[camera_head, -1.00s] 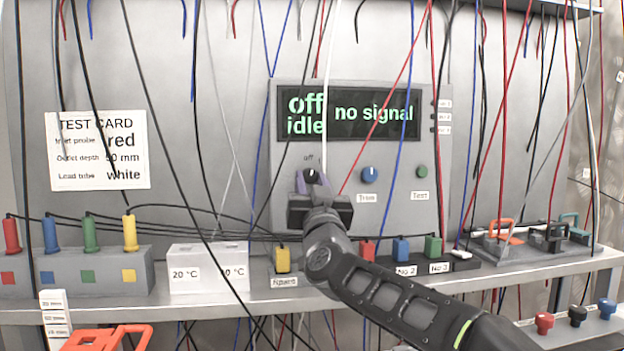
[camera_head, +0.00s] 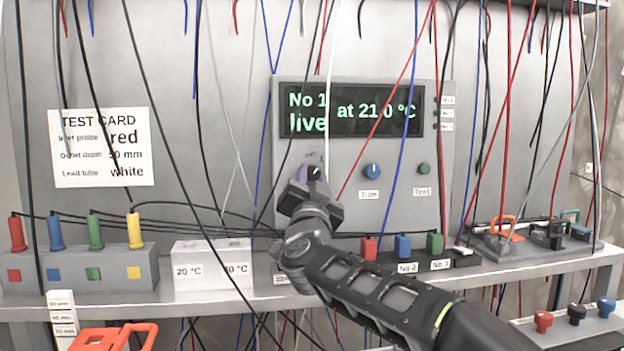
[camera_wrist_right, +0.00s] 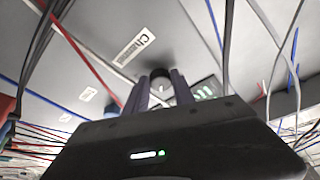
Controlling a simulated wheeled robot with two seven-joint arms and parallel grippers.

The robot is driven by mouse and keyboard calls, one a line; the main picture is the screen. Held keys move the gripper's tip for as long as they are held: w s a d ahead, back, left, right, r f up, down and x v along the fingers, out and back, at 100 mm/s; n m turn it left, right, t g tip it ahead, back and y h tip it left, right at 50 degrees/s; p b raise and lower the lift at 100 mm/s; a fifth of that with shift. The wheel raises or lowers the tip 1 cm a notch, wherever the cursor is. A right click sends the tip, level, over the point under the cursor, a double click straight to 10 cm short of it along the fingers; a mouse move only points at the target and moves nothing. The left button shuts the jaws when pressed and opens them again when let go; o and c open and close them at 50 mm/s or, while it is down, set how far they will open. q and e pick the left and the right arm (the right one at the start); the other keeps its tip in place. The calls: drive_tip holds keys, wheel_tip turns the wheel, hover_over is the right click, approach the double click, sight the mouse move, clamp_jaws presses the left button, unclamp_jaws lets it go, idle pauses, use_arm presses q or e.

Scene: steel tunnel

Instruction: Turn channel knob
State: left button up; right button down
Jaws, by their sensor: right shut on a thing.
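The channel knob (camera_head: 314,174) is a dark round knob on the grey panel, below the left part of the display (camera_head: 350,112). My right gripper (camera_head: 310,182) is at the knob, its purple-grey fingers shut on it and tilted. In the right wrist view the dark knob (camera_wrist_right: 161,77) with a pale mark sits between the fingertips, beside a "Channel" label (camera_wrist_right: 134,48). The display reads "No 1 live at 21.0 °C" in green, partly crossed by wires. My left gripper is not in view.
A blue Trim knob (camera_head: 372,171) and a green Test button (camera_head: 424,169) sit right of the gripper. Many loose wires hang in front of the panel. Coloured probes (camera_head: 95,232) stand in a block at left, beside a white box (camera_head: 213,264).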

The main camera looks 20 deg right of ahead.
drive_tip(key=c, duration=1.1)
unclamp_jaws()
drive_tip(key=shift+o, duration=0.2)
drive_tip(key=b+v, duration=0.2)
drive_tip(key=v, duration=0.5)
drive_tip(key=shift+s+a, duration=0.15)
drive_tip(key=shift+s, duration=0.2)
drive_tip(key=shift+f, duration=0.2)
